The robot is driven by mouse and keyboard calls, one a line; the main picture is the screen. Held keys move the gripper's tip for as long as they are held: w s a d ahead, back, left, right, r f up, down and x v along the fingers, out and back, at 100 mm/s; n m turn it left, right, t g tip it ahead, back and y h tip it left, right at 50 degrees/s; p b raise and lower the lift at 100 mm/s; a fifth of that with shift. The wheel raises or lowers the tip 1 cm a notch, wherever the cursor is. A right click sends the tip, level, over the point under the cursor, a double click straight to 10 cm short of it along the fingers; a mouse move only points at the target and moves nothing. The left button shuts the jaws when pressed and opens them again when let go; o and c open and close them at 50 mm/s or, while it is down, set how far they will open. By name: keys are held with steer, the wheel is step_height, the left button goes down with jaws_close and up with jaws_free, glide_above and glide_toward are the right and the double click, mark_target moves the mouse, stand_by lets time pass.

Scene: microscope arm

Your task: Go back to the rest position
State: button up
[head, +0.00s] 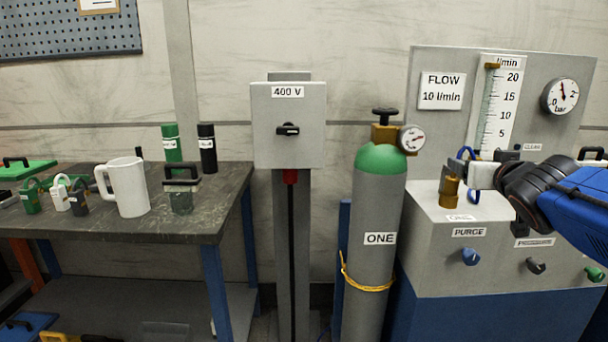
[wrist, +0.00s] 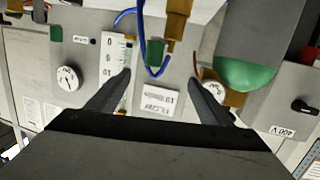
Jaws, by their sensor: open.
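My gripper (head: 474,174) is at the right in the head view, in front of the flow panel and close to a brass fitting (head: 449,192). In the wrist view my gripper (wrist: 160,82) shows two dark fingers spread apart with nothing between them. The brass fitting (wrist: 178,22) and a blue hose loop (wrist: 147,60) lie beyond the fingertips there. In the head view I cannot tell whether the gripper touches the fitting, and its fingers are hard to make out.
A grey gas cylinder (head: 378,220) with a green shoulder stands left of the gripper. The 400 V box (head: 288,125) is further left. A dark bench (head: 200,225) holds a white jug (head: 128,188). The console (head: 470,265) has several knobs below the gripper.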

steer(key=s+a+f+g+y, duration=0.1)
steer(key=s+a+f+g, duration=0.2)
steer(key=s+f, duration=0.5)
steer(key=s+a+f+n+g+y, duration=0.1)
steer(key=s+a+f+g, duration=0.2)
steer(key=s+f, duration=0.5)
steer(key=s+a+f+g+y, duration=0.1)
steer(key=s+a+f+g, duration=0.3)
steer(key=s+f, duration=0.4)
step_height(320, 180, down, 3)
steer(key=shift+s+f+n+g, duration=0.1)
steer(key=shift+s+n+g, duration=0.3)
steer(key=shift+g, duration=0.2)
